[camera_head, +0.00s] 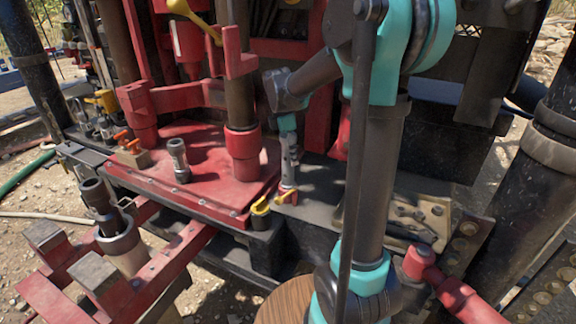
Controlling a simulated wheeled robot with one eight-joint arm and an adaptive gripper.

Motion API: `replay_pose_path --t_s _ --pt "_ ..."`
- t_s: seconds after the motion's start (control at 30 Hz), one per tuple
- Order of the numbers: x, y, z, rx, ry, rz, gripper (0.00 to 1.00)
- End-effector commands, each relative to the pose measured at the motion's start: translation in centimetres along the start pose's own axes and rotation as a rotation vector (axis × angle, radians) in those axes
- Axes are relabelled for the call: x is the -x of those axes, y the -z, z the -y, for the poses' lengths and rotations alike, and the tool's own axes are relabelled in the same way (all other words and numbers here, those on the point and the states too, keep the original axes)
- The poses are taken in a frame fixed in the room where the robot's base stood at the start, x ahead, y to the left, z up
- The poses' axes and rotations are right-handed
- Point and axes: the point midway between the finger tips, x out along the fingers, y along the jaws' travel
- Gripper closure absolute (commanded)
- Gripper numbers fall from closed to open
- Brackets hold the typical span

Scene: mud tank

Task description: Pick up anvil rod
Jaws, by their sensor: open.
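No part is clearly marked as the anvil rod. A short grey metal rod (179,161) stands upright on the red deck plate (215,150). A darker, thicker rod (99,201) stands slightly tilted in a pale sleeve (122,245) at lower left. I cannot tell which is the anvil rod. My gripper (289,186) hangs fingers down at the right end of the red plate, right of the grey rod and well apart from it. It is open, and I see nothing held. Its fingers are small and partly blurred against the parts behind.
A thick red-collared column (241,140) stands between the grey rod and my gripper. A yellow-tipped part (260,207) sits just left below my gripper. Red beams (165,262) project at lower left. A dark table with a tan tool tray (420,217) lies right.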

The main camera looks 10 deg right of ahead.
Motion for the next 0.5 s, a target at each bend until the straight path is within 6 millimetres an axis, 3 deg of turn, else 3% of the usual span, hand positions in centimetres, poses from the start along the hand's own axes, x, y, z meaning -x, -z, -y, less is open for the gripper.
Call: replay_pose_path --t_s 0.07,0.5 --pt "0.01 0.00 0.01 0.000 0.000 0.000 0.40" --pt "0.03 0.00 0.01 0.000 0.000 0.000 0.94"
